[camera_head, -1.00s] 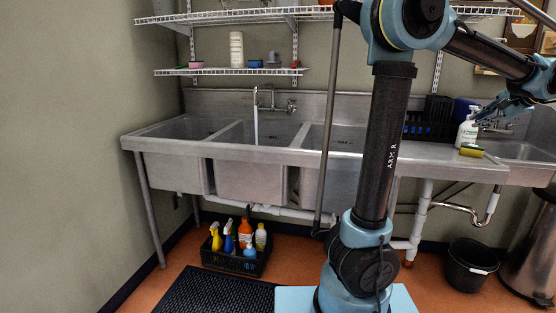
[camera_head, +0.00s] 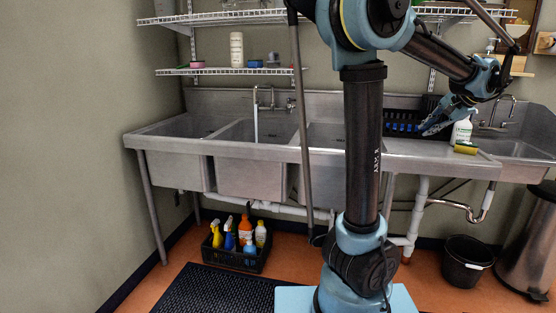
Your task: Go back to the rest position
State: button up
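My gripper (camera_head: 434,124) hangs at the right of the view, at the end of my bent arm, in front of the right part of the sink counter. It appears beside a white soap bottle (camera_head: 462,132), overlapping its left edge in the picture; I cannot tell whether they touch. The fingers are small and seen from the side, so their opening is unclear. No object clearly shows in them.
A steel sink (camera_head: 250,150) runs along the wall, with a yellow-green sponge (camera_head: 466,149) on its right counter. A black caddy of spray bottles (camera_head: 235,257), a black bucket (camera_head: 466,264) and a steel bin (camera_head: 530,245) stand on the floor. A dark mat (camera_head: 215,291) lies in front.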

jog(key=s+a+f+n+g, duration=0.15)
jog(key=a+f, duration=0.25)
jog(key=a, duration=0.4)
jog(key=s+a+f+n+g, duration=0.1)
jog(key=s+a+f+n, duration=0.15)
jog(key=a, duration=0.55)
jog(key=s+a+f+n+g, duration=0.2)
jog(key=a+f, duration=0.2)
jog(key=a, duration=0.4)
jog(key=s+a+f+n+h, duration=0.1)
jog(key=s+a+f+n, duration=0.2)
jog(key=s+a+f, duration=0.2)
jog(key=s+a+f+n+g+h, duration=0.1)
jog(key=s+a+f+n, duration=0.3)
jog(key=s+f, duration=0.5)
notch_tip(320, 180, down, 2)
jog(key=shift+s+a+f+h, duration=0.1)
jog(key=shift+s+a+h, duration=0.1)
jog(key=shift+a+h, duration=0.4)
jog(key=shift+w+f, duration=0.15)
jog(key=shift+w, duration=0.3)
